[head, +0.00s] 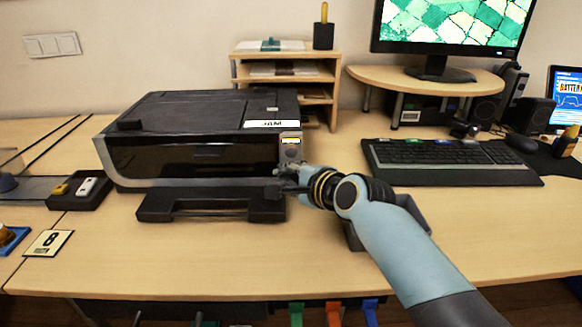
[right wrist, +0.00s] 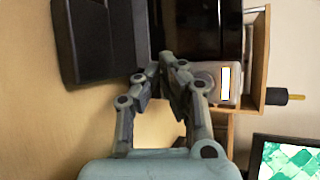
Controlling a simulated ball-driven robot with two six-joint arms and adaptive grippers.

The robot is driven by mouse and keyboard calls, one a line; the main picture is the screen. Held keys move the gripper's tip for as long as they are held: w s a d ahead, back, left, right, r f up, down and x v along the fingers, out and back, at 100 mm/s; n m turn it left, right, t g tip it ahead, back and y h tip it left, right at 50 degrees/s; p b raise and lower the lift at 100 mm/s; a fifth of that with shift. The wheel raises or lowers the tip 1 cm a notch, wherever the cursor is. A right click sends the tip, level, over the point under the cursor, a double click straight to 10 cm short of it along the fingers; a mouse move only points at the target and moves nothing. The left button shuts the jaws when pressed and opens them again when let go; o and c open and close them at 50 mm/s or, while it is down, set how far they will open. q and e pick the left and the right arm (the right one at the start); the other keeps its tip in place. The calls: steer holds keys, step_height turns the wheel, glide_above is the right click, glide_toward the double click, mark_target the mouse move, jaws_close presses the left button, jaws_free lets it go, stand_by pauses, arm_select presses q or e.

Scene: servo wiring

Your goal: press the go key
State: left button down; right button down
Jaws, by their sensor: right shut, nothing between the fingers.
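The dark printer (head: 190,150) stands on the desk with a label reading "JAM" (head: 271,124) on its top front edge. A grey control panel (head: 291,152) with a small lit display is at its front right corner. The panel also shows sideways in the right wrist view (right wrist: 208,76), with a white display. The go key itself cannot be made out; the fingers may cover it. My right gripper (head: 279,178) is shut and empty, its fingertips close to the printer front by the panel's lower end. Contact cannot be told. My left gripper is out of view.
A keyboard (head: 450,162) lies to the right, under a monitor (head: 452,25) on a riser. A wooden shelf (head: 334,85) stands behind the printer.

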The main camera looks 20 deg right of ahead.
steer(key=shift+w+d, duration=0.1)
steer(key=shift+w, duration=0.3)
stand_by(0.6)
stand_by(0.3)
steer(key=shift+s+a+r+p, duration=0.1)
steer(key=shift+s+a+p, duration=0.1)
steer(key=shift+s+p, duration=0.4)
steer(key=shift+s, duration=0.15)
steer(key=shift+s+a+p, duration=0.25)
steer(key=shift+s+p, duration=0.2)
steer(key=shift+s, duration=0.4)
steer(key=shift+s+a+p, duration=0.25)
steer(key=shift+s+p, duration=0.2)
steer(key=shift+s, duration=0.35)
steer(key=shift+s+a, duration=0.25)
steer(key=shift+s, duration=0.5)
